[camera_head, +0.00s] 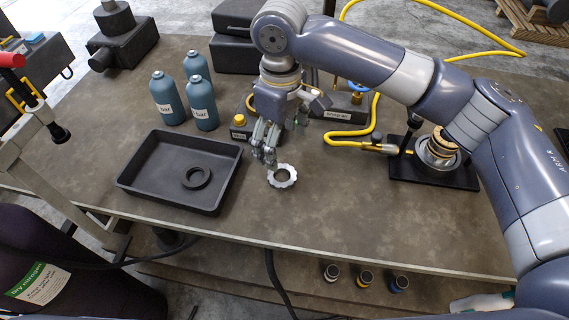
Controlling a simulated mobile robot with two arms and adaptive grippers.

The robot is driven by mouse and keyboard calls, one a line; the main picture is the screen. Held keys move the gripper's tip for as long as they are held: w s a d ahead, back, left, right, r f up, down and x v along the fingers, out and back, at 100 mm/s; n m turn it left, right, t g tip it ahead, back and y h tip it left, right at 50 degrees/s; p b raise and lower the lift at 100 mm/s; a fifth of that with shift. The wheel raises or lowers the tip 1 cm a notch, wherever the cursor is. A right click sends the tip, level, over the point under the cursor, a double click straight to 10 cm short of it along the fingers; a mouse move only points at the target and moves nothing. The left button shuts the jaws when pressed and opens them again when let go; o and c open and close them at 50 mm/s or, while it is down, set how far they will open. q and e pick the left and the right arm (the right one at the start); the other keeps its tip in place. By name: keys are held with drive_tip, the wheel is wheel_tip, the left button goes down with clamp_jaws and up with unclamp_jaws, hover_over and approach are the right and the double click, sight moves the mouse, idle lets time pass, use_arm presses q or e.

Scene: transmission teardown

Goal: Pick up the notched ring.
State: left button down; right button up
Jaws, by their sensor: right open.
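The notched ring (282,183) is a pale silver ring with notches around its outer edge. It lies flat on the brown worktable (330,215), right of the black tray. My right gripper (266,160) points down just above and behind the ring, toward its left side. Its fingers are apart and nothing shows between them. I cannot tell whether a fingertip touches the ring. My left gripper is not in the picture.
The black tray (137,192) holds a dark ring (197,178). Blue bottles (166,98) stand behind it. A black fixture (434,172) with a brass-and-silver assembly (437,149) is at right. A yellow hose (374,117) crosses the back. The table's front middle is clear.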

sight(282, 179)
drive_tip(key=f, duration=0.2)
drive_tip(key=s+f, duration=0.1)
drive_tip(key=shift+f+p, duration=0.3)
drive_tip(key=shift+f, duration=0.5)
wheel_tip(282, 179, down, 4)
drive_tip(key=shift+w+f+p, duration=0.1)
drive_tip(key=shift+f+p, duration=0.15)
drive_tip(key=shift+p, duration=0.65)
drive_tip(key=shift+c, duration=0.3)
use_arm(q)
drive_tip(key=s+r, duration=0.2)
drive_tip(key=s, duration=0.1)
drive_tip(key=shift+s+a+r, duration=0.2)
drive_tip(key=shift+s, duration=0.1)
use_arm(e)
drive_tip(key=c, duration=1.3)
